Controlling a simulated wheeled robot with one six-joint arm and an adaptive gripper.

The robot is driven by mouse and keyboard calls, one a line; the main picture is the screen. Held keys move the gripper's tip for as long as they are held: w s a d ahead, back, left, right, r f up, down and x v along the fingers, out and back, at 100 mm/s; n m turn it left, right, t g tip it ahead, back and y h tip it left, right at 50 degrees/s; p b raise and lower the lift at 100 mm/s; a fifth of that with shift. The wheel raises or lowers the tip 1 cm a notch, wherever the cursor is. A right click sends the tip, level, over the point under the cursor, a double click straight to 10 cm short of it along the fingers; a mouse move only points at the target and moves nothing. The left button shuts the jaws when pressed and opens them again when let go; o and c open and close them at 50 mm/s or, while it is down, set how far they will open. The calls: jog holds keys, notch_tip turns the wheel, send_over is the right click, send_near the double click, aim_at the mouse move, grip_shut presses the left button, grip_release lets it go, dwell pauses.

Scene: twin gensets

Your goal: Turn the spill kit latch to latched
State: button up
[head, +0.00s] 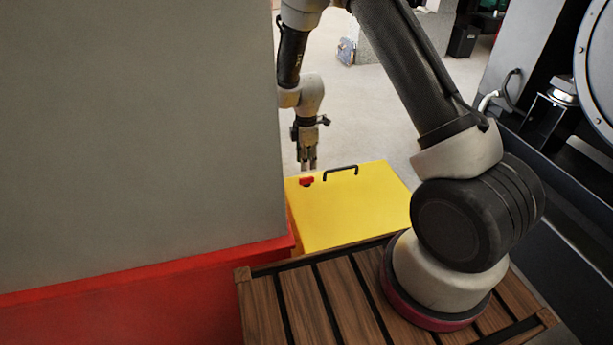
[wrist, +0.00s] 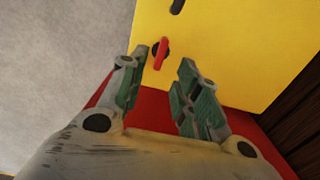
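The spill kit is a yellow box (head: 355,210) with a black handle (head: 341,169) on its top. Its red latch (head: 306,181) sits near the corner of the top, close to the handle. In the wrist view the red latch (wrist: 161,54) is a short bar on a dark round base, on the yellow surface (wrist: 250,45). My gripper (head: 307,167) points down above the box's far left corner in the head view. In the wrist view my gripper (wrist: 160,85) has its two fingers apart with nothing between them. The latch shows just beyond the fingertips, nearer the left one.
A large grey cabinet (head: 140,130) on a red base (head: 150,295) stands left of the box. A dark machine (head: 560,190) with a round cover is at right. Open pale floor (head: 385,110) lies behind the box.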

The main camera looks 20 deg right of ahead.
notch_tip(320, 180, down, 7)
jog(key=shift+f, duration=0.2)
jog(key=shift+c, duration=0.5)
grip_shut()
